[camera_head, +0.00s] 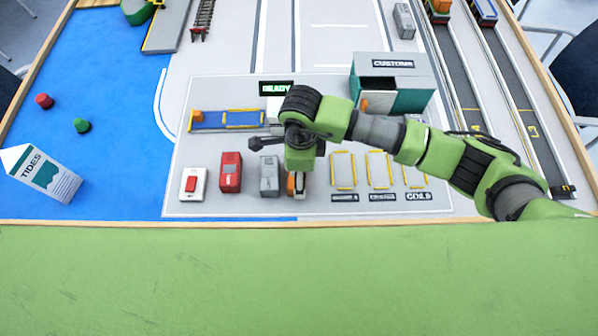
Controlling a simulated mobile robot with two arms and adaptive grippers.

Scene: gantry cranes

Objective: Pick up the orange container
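The orange container (291,184) stands in the front row on the grey board, at the right end of that row. Only a strip of its orange side and a pale part show, since my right gripper (302,168) is directly over it and hides the rest. The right arm comes in from the right and its wrist points down. The fingers are hidden under the wrist, so I cannot tell whether they are open or touch the container. My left gripper is not in view.
A grey container (269,176) stands close left of the orange one, then a red container (231,172) and a white block with a red top (192,184). Yellow-marked empty bays (343,170) lie to the right. The customs building (410,80) stands behind the arm.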

